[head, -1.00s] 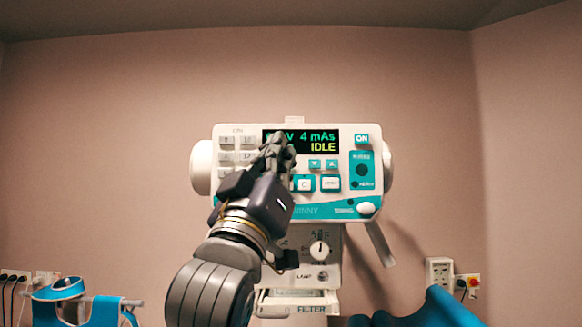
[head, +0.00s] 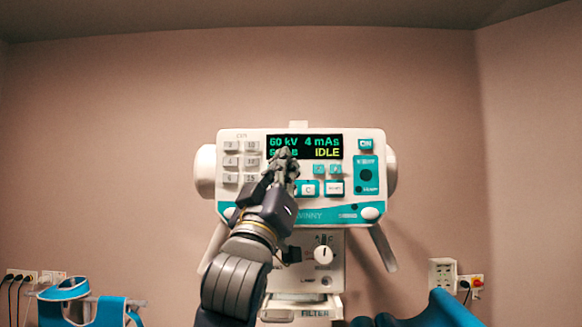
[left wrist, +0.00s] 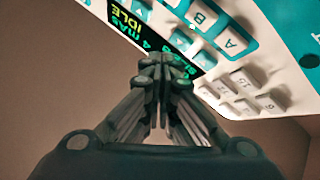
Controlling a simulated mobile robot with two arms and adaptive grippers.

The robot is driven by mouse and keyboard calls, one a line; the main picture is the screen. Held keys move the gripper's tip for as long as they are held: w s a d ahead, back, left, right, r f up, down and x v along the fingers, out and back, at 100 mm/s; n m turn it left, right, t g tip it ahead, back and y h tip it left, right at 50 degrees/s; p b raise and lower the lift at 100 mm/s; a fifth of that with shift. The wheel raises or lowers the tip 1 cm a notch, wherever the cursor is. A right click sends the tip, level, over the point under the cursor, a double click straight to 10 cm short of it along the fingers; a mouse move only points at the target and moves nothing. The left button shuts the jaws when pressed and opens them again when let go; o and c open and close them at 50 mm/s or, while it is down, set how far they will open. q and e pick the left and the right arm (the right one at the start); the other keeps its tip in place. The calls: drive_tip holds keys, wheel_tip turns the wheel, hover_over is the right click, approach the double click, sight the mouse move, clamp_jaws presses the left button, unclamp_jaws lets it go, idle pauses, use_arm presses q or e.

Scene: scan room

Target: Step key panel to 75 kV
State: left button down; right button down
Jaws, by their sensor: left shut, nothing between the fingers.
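The key panel (head: 232,216) is a white and teal control box facing me in the head view. Its display (head: 326,141) reads 60 kV, 4 mAs and IDLE; the lower left line is partly hidden. My left gripper (head: 284,158) is shut and empty, its tips in front of the display's lower left edge. It hides keys just below the display. In the left wrist view the shut fingers (left wrist: 158,62) point at the panel beside the display (left wrist: 140,28); I cannot tell whether they touch. My right gripper is not in view.
White number keys (head: 240,161) stand left of the display, and the ON key (head: 366,145) is at the upper right. A rotary knob (head: 323,254) sits below the panel. Blue padded items are at the lower left and lower right. Wall sockets (head: 442,274) are at the right.

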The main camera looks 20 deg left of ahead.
use_arm(q)
drive_tip(key=shift+w, duration=0.2)
drive_tip(key=shift+w+a, duration=0.1)
idle(1.3)
drive_tip(key=shift+w+a, duration=0.1)
drive_tip(key=shift+w, duration=0.25)
drive_tip(key=shift+w+a+p, duration=0.1)
drive_tip(key=shift+w+p, duration=0.25)
idle(0.6)
drive_tip(key=shift+s, duration=0.2)
drive_tip(key=shift+s+d, duration=0.25)
drive_tip(key=shift+s, duration=0.3)
drive_tip(key=shift+s+d+b, duration=0.25)
drive_tip(key=shift+s, duration=0.55)
drive_tip(key=shift+s+d+b, duration=0.2)
drive_tip(key=shift+s, duration=0.6)
drive_tip(key=shift+s+d+b, duration=0.25)
drive_tip(key=shift+s, duration=0.55)
